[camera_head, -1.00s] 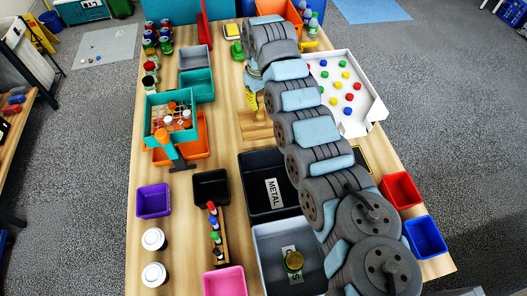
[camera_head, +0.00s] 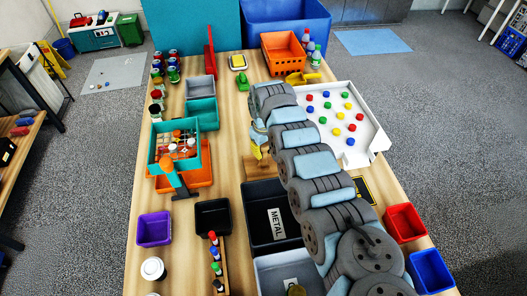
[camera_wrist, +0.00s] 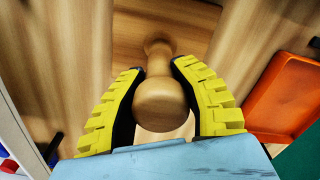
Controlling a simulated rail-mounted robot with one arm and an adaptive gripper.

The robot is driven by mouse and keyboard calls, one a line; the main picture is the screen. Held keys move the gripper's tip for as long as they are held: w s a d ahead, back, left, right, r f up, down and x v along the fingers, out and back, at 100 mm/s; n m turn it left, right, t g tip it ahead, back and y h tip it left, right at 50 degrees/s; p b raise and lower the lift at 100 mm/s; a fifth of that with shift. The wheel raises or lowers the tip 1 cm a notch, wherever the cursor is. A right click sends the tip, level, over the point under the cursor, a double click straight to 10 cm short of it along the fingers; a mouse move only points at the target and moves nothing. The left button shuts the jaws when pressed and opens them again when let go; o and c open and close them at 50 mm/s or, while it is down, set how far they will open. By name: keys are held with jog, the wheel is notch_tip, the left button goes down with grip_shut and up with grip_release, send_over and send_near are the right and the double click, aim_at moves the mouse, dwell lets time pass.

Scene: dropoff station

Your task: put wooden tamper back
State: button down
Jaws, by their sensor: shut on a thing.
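The wooden tamper (camera_wrist: 165,95) is between the yellow-padded fingers of my gripper (camera_wrist: 160,105) in the wrist view. Its round knob is nearest the camera and its narrower neck runs away toward a light wooden surface. My gripper is shut on it. In the head view my gripper (camera_head: 257,148) is just above a light wooden block (camera_head: 251,170) behind the black METAL bin. The tamper cannot be made out there. Its far end is small in the wrist view, and I cannot tell whether it touches the wood.
The black METAL bin (camera_head: 257,189) lies in front of the block. An orange tray (camera_head: 205,180) with a teal box (camera_head: 154,160) is at left. A white tray with coloured pieces (camera_head: 374,140) is at right. Bare table lies left of the block.

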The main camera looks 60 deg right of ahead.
dwell(0.3)
jog(key=c, duration=0.9)
grip_release()
jog(key=shift+f, duration=0.15)
jog(key=shift+d, duration=0.1)
notch_tip(320, 180, up, 12)
jog(key=shift+r, duration=0.15)
